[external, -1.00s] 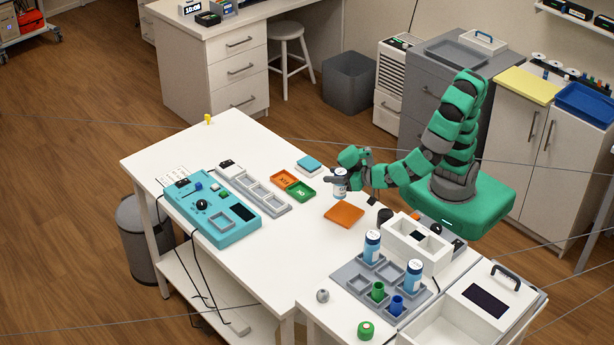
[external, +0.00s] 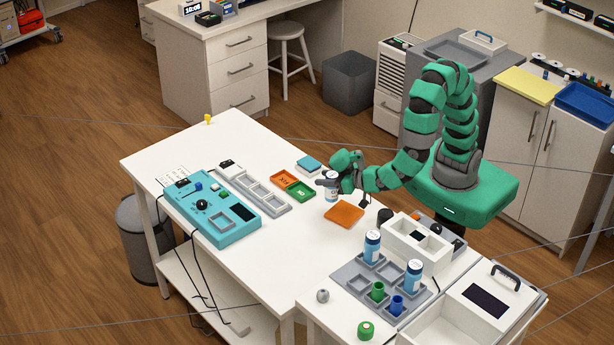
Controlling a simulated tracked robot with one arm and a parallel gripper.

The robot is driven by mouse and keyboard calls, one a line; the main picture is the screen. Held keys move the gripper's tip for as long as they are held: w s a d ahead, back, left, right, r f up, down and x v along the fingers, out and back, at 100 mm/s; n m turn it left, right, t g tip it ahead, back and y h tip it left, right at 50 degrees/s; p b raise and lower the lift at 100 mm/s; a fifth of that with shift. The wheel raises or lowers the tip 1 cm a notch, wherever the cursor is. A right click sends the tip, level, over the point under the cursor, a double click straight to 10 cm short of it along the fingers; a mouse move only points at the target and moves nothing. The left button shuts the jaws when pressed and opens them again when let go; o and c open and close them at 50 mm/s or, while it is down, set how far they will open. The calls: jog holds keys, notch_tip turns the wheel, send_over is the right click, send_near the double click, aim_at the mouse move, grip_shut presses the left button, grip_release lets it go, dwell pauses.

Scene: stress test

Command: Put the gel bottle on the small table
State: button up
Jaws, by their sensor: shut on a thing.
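My gripper (external: 327,182) is shut on a small white bottle with a blue label (external: 331,191). It holds the bottle upright over the white workbench (external: 250,262), just behind and left of an orange square mat (external: 344,214). The jaws hide part of the bottle's top. I cannot tell whether its base touches the bench. Two similar blue-and-white bottles (external: 372,247) and (external: 413,278) stand in a grey rack at the lower right. I cannot tell for sure which surface is the small table.
Orange and green trays (external: 293,186) and a blue-topped block (external: 309,165) lie near the bottle. A teal panel (external: 213,212) with cables fills the bench's left side. A grey rack (external: 345,277) and a white box (external: 417,242) stand at the lower right.

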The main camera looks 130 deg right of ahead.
jog(key=shift+w+d+f+b, duration=0.35)
jog(key=shift+w+d+f, duration=0.35)
jog(key=shift+w, duration=1)
jog(key=shift+w+d+f+b, duration=0.3)
jog(key=shift+w+d+f, duration=0.45)
jog(key=shift+w, duration=0.9)
jog(key=shift+w+d+f+b, duration=0.35)
jog(key=shift+w+d+f, duration=0.35)
jog(key=shift+w, duration=1)
jog(key=shift+a+f, duration=0.1)
jog(key=shift+a, duration=0.05)
jog(key=o, duration=1.1)
jog(key=shift+f, duration=0.1)
jog(key=shift+p+v, duration=0.7)
jog(key=shift+v, duration=3.1)
